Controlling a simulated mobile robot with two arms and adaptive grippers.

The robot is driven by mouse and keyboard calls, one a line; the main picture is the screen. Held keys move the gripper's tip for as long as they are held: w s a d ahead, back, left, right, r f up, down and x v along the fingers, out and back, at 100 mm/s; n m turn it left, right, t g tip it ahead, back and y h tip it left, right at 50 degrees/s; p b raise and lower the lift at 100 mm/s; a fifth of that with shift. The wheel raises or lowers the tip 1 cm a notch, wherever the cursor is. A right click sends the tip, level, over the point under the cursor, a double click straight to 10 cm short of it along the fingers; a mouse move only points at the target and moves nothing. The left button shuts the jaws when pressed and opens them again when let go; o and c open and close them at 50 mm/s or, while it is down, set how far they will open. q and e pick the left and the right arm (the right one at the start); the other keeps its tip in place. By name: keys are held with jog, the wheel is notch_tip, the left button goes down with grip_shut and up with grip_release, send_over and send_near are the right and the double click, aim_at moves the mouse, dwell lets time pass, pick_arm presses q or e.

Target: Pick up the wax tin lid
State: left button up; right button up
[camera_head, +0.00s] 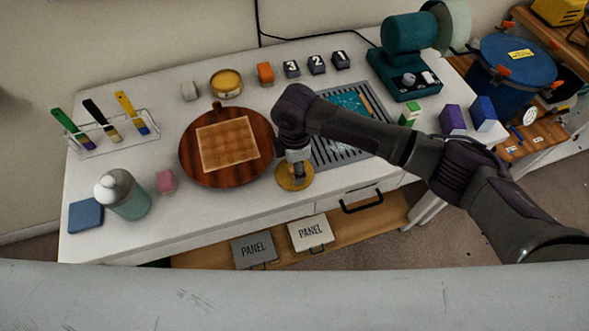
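The wax tin lid (284,184) is a flat round gold disc near the table's front edge, just right of the round wooden board. My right gripper (298,179) points down over the lid, with its fingertips at or just above it, and covers part of it. I cannot tell whether the fingers touch the lid or how far apart they are. The open wax tin (226,84), gold with yellow wax inside, stands at the back of the table. My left gripper is not in view.
The round wooden board (199,171) lies left of the lid, and a grey slatted rack (338,155) lies to its right under my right arm. A teal machine (405,60) stands back right.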

grip_shut()
